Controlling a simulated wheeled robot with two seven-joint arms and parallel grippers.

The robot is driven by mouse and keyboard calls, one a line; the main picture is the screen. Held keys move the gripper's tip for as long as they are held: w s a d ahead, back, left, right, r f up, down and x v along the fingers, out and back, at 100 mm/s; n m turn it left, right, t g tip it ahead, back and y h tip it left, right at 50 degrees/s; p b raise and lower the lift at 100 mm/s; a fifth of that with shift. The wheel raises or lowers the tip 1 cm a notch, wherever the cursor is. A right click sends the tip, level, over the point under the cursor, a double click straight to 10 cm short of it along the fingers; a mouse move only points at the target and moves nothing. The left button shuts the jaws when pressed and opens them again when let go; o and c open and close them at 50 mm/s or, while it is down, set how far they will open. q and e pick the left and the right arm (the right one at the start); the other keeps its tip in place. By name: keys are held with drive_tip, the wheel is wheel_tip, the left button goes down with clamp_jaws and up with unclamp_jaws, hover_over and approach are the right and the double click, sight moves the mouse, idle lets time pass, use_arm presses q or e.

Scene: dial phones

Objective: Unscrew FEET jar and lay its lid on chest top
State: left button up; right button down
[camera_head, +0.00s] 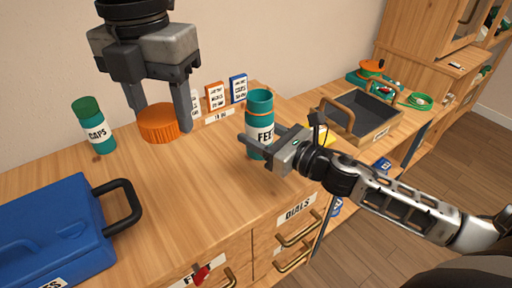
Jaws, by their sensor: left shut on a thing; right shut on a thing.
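The teal FEET jar (260,107) is upright at the front right of the wooden chest top (190,190). Its label is partly covered by my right gripper (260,143), which is shut around the jar from the right. The jar's top shows no orange lid on it. An orange ridged lid (158,124) is between the fingers of my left gripper (163,120), which points down and is shut on it. The lid is left of the jar, low over the chest top; I cannot tell whether it touches the wood.
A green-capped CAPS jar (101,128) stands at the back left. A blue case (50,235) with a black handle is at the front left. Small labelled cards (215,97) stand behind the lid. A dark tray (360,115) is to the right. The middle front of the top is clear.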

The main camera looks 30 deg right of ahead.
sight(257, 136)
drive_tip(key=shift+w+d+f, duration=0.2)
drive_tip(key=shift+w+f, duration=0.9)
drive_tip(key=shift+f, duration=0.1)
drive_tip(key=shift+w+f+b, duration=0.2)
drive_tip(key=shift+f+b, duration=0.15)
drive_tip(key=shift+f, duration=1.4)
drive_tip(key=shift+f, duration=0.15)
drive_tip(key=c, duration=0.6)
unclamp_jaws()
drive_tip(key=shift+s, duration=0.15)
